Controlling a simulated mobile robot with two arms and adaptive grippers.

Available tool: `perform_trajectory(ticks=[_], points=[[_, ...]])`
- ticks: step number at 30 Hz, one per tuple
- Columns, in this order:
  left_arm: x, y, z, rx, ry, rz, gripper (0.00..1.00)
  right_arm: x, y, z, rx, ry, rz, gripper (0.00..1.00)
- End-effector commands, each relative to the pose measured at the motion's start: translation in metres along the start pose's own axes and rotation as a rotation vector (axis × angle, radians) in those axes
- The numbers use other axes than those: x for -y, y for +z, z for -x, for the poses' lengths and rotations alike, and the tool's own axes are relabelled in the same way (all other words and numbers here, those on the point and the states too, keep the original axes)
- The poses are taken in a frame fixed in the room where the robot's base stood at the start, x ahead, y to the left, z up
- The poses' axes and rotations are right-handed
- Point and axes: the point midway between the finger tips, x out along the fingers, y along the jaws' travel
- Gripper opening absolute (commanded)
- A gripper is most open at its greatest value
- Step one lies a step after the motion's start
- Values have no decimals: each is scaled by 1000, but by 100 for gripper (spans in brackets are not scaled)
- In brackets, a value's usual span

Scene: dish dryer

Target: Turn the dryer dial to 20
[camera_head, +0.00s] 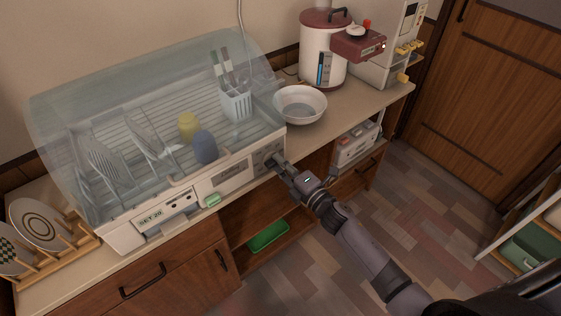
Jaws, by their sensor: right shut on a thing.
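The dish dryer (225,183) stands on the counter with a clear domed cover and dishes inside. A small label on the left of its front reads "SET 20" (150,217). The dial (270,158) is at the right end of the front panel, mostly hidden by my gripper. My right gripper (274,162) is at the dial, with its fingers shut on it. The dial's pointer and markings are too small and covered to read. My left gripper is not in view.
A white bowl (301,104) sits right of the dryer, with a red and white cooker (323,52) behind it. A wooden plate rack (52,250) stands at the left. Open shelves under the counter hold a green tray (268,236).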

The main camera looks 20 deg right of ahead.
Motion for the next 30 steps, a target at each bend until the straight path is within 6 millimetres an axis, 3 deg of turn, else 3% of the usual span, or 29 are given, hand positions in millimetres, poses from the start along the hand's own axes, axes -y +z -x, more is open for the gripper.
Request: perform_trajectory(ticks=[21, 22, 30], points=[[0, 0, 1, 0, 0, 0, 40, 2, 0, 0, 1, -3, -75, 0], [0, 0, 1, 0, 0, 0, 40, 2, 0, 0, 1, -3, -75, 13], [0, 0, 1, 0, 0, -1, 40, 2, 0, 0, 0, -1, -74, 31]])
